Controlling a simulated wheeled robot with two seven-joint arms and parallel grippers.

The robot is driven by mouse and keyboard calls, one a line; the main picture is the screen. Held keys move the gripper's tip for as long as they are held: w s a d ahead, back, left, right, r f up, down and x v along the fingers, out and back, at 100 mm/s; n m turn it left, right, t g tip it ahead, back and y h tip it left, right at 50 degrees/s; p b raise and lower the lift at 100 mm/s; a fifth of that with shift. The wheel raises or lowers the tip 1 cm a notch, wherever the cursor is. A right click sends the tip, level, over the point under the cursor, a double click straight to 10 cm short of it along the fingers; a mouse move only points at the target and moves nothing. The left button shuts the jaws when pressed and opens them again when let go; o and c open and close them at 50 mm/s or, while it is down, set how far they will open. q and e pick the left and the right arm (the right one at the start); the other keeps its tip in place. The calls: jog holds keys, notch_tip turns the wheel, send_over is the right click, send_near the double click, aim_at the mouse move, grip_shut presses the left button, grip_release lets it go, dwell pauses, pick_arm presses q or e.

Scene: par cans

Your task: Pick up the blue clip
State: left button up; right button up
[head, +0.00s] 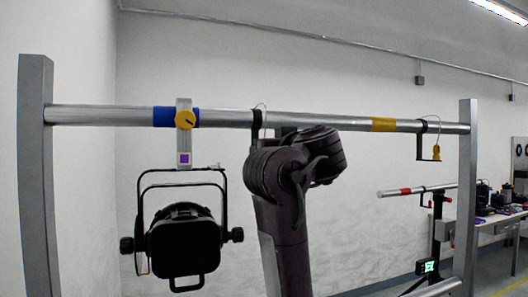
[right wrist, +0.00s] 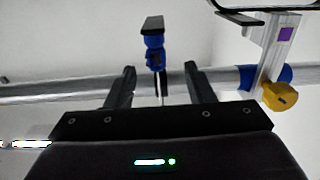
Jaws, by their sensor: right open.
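The blue clip (right wrist: 155,52) shows in the right wrist view with a black flat piece (right wrist: 153,24) at its top end in the picture. A dark strap and a thin cable run from the clip toward the pipe (right wrist: 60,90). My right gripper (right wrist: 160,72) is open. The clip appears in the gap between its fingertips or just beyond them; I cannot tell the depth. The fingers do not touch it. In the head view my right arm hides the clip and the gripper; only a black strap (head: 257,124) on the pipe shows beside the arm. My left gripper is not in view.
A black lamp (head: 184,243) hangs left from a bracket with a yellow knob (head: 185,119), over a blue band (head: 162,117). A yellow clip (head: 436,152) hangs right, past a yellow band (head: 383,125). Posts (head: 36,180) (head: 466,180) carry the pipe. A bench (head: 500,220) stands far right.

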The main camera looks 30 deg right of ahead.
jog(key=shift+r+p+x, duration=0.2)
jog(key=shift+p+x, duration=0.75)
jog(key=shift+x, duration=1.5)
jog(key=shift+s+d, duration=0.1)
jog(key=shift+d, duration=0.1)
grip_shut()
